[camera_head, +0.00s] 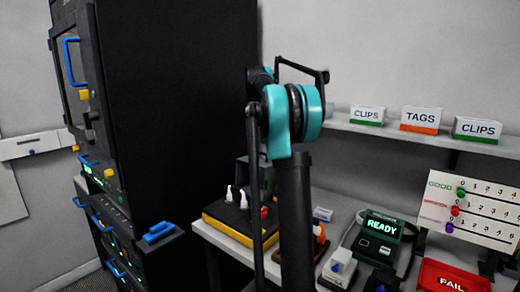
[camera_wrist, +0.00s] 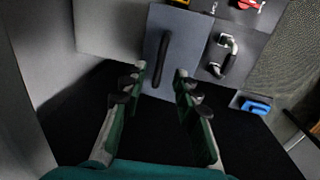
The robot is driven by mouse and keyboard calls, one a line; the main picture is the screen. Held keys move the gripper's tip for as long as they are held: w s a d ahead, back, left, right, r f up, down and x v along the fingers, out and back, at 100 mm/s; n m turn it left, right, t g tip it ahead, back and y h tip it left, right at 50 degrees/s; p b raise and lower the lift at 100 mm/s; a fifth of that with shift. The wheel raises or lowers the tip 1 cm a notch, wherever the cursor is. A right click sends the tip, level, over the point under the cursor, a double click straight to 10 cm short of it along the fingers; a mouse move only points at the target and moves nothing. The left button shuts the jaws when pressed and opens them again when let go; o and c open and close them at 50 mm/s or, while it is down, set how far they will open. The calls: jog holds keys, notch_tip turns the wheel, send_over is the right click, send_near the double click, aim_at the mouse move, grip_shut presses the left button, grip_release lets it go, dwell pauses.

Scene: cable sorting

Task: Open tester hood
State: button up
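In the wrist view, my gripper (camera_wrist: 160,82) is open, with its two fingers well apart and nothing between them. A grey panel (camera_wrist: 185,75) with a long black bar handle (camera_wrist: 162,60) lies beyond the fingertips. I cannot tell for sure whether this panel is the tester hood. In the head view, a tester-like device (camera_head: 378,240) with a green READY display stands on the bench, partly cut off from view by other items. My gripper cannot be made out there behind my arm.
A tall black cabinet (camera_head: 180,110) with a blue-handled door (camera_head: 72,62) stands left. The bench holds a yellow-black block (camera_head: 238,222) and a red FAIL tray (camera_head: 450,278). A shelf (camera_head: 420,132) carries label boxes. A second handle (camera_wrist: 225,55) and blue piece (camera_wrist: 255,105) are right of the panel.

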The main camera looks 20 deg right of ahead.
jog(key=shift+w+d+f, duration=0.1)
jog(key=shift+d+f, duration=0.05)
jog(key=shift+f, duration=1.8)
jog(key=shift+c, duration=0.4)
grip_shut()
